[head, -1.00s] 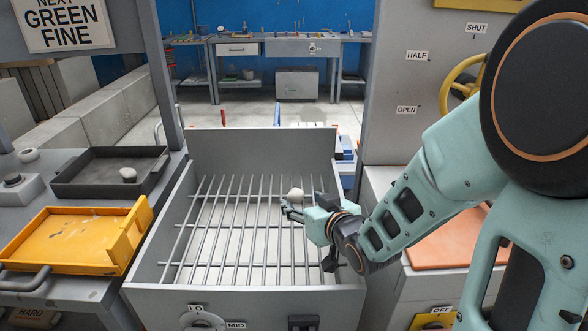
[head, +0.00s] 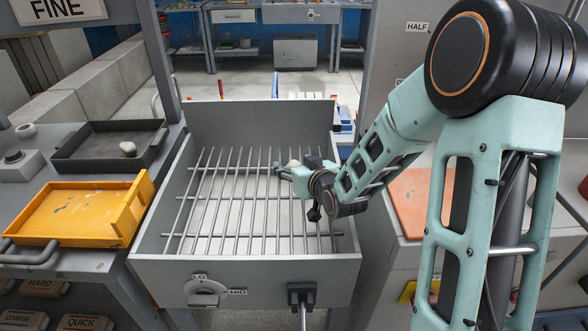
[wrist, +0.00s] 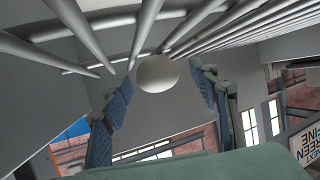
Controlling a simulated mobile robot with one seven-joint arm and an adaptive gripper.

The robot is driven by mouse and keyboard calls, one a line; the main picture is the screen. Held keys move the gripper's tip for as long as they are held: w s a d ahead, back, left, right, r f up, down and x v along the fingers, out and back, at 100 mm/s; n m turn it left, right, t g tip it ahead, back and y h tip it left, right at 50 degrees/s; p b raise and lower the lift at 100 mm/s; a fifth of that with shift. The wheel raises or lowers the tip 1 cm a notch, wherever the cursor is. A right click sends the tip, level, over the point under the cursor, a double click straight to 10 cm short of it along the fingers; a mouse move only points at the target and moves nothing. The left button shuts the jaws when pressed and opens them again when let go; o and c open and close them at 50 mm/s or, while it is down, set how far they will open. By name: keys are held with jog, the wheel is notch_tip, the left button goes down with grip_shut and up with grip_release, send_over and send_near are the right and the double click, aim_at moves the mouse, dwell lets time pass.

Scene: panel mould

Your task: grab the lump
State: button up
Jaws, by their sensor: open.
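A pale rounded lump (head: 293,163) sits on the bar grate (head: 225,200) inside the grey box, towards its back right. My gripper (head: 281,170) is low over the grate beside the lump and partly hides it in the head view. In the wrist view the lump (wrist: 157,73) shows against the bars, between the two blue-padded fingers (wrist: 165,92). The fingers are open, with a gap between each pad and the lump. I cannot tell how deep the lump lies between them.
The grey box walls (head: 262,122) surround the grate. To the left are a black tray (head: 85,152) holding another pale lump (head: 127,148) and a yellow tray (head: 75,212). An orange-brown slab (head: 408,200) lies to the right. The grate's left side is clear.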

jog(key=shift+w, duration=0.2)
jog(key=c, duration=1.2)
jog(key=shift+c, duration=0.5)
jog(key=shift+r, duration=0.1)
